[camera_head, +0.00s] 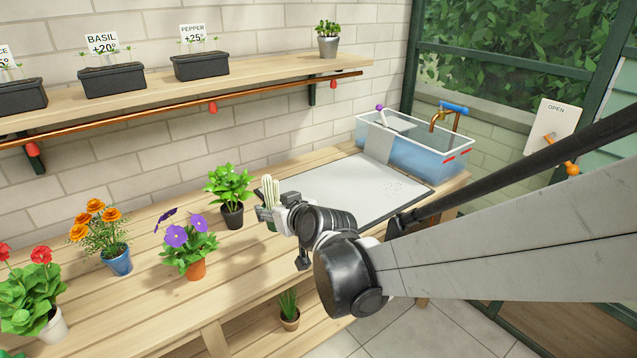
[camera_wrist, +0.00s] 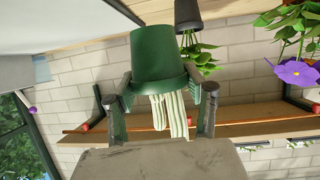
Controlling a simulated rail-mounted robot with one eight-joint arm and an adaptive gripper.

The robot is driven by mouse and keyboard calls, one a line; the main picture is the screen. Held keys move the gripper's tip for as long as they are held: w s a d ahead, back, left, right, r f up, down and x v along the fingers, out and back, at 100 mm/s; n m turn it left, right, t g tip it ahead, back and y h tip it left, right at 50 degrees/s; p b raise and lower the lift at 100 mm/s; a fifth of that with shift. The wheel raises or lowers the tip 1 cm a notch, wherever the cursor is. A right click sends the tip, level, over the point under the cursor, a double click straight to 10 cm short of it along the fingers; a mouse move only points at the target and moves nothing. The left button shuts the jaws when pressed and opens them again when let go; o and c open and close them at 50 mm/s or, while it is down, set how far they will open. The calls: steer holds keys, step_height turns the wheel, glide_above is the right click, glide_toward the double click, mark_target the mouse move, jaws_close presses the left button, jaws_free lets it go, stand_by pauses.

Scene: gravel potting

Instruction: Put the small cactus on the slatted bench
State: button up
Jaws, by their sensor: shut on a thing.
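The small cactus (camera_head: 272,190) has pale ribbed stems and a dark green pot. My gripper (camera_head: 276,214) is shut on the pot, close to the left end of the grey mat; the arm reaches in from the right. In the wrist view, which is upside down, the green pot (camera_wrist: 158,58) sits between the two fingers (camera_wrist: 161,96) with the pale stems (camera_wrist: 172,116) showing past its rim. The slatted wooden bench (camera_head: 140,290) runs along the wall. The gap between pot and bench cannot be judged.
A leafy plant in a black pot (camera_head: 232,216) stands just left of the cactus. Purple (camera_head: 196,270), orange (camera_head: 117,262) and red (camera_head: 50,328) flowers stand further left. A water tub (camera_head: 425,155) is at back right. Bare slats lie in front of the flowers.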

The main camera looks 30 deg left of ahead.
steer(key=shift+a+f+b, duration=0.1)
steer(key=shift+f+b, duration=0.8)
steer(key=shift+f, duration=3.1)
steer(key=shift+f, duration=0.2)
steer(key=o, duration=1.3)
steer(key=shift+r, duration=0.1)
